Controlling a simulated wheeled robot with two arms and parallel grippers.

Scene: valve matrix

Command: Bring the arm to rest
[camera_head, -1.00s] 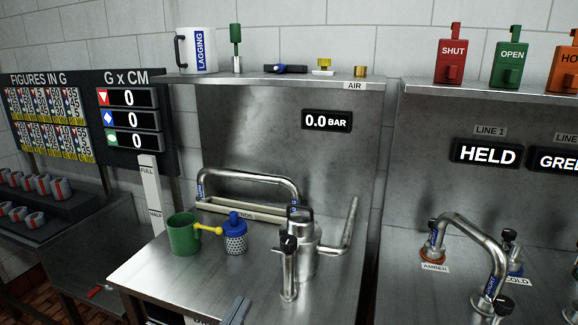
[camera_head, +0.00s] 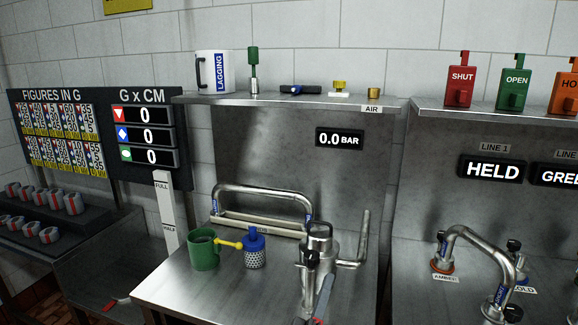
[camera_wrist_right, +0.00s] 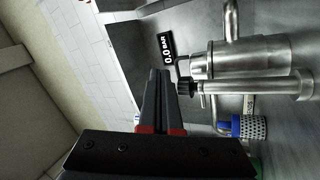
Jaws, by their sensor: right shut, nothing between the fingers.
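My right gripper (camera_head: 323,295) shows at the bottom of the head view, in front of the steel canister (camera_head: 318,250) and its upright spout on the bench. In the right wrist view its two dark fingers (camera_wrist_right: 160,98) lie side by side, shut and empty. Their tips point toward the 0.0 BAR display and a black knob (camera_wrist_right: 186,87) on the steel fitting. I cannot tell whether the fingers touch anything. My left gripper is not in the frames.
A green mug (camera_head: 204,250) and a blue-capped perforated cup (camera_head: 255,250) stand left of the canister. A bent pipe (camera_head: 262,192) rises behind them. To the right is another bench with a curved pipe (camera_head: 490,240). The steel bench front left (camera_head: 180,285) is clear.

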